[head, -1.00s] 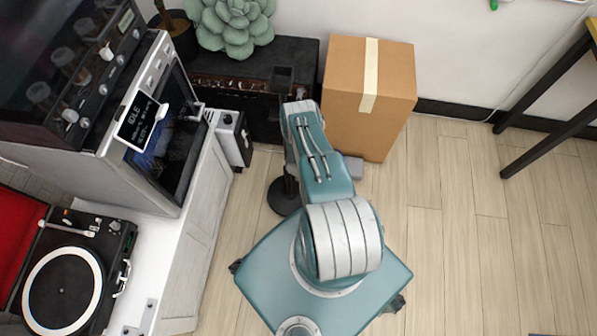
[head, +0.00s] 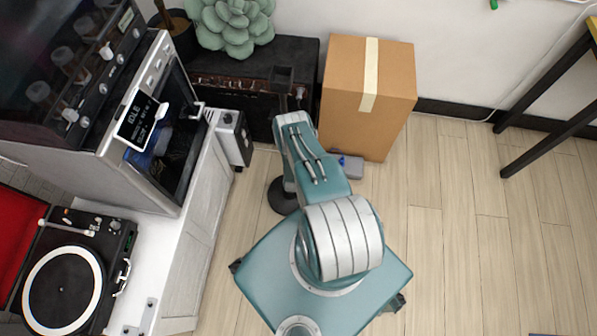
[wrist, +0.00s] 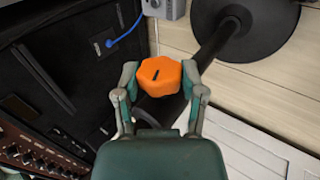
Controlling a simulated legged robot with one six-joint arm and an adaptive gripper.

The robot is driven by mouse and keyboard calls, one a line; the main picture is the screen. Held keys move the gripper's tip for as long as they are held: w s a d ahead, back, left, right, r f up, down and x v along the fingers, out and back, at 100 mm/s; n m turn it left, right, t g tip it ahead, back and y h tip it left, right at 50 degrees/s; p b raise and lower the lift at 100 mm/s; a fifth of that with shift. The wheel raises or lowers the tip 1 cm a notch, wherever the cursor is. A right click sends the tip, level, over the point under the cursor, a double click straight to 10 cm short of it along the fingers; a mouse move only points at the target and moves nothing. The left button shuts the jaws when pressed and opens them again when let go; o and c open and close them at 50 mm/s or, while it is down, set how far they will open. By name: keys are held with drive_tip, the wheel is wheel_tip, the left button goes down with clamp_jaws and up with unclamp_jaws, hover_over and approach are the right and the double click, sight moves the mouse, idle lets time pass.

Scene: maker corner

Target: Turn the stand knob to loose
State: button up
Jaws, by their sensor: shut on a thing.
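The dark stand pole (wrist: 214,44) runs behind the knob to a round black base (wrist: 258,22). In the head view the base (head: 283,196) shows on the floor left of my arm; the knob and my fingertips are hidden there.
A black amplifier (head: 250,75) with a plant (head: 232,25) stands behind, and a cardboard box (head: 368,95) stands right of it. A small grey pedal (head: 349,168) lies by the box. A white cabinet (head: 190,240) is at left. Floor at right is clear.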

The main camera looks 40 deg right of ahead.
drive_tip(key=shift+s+a+f+t+h, duration=0.1)
drive_tip(key=shift+s+t+h, duration=0.05)
drive_tip(key=shift+t+h, duration=0.4)
drive_tip(key=o, duration=1.2)
drive_tip(key=shift+c, duration=0.2)
drive_tip(key=v, duration=1.2)
drive_tip(key=shift+a+f, duration=0.1)
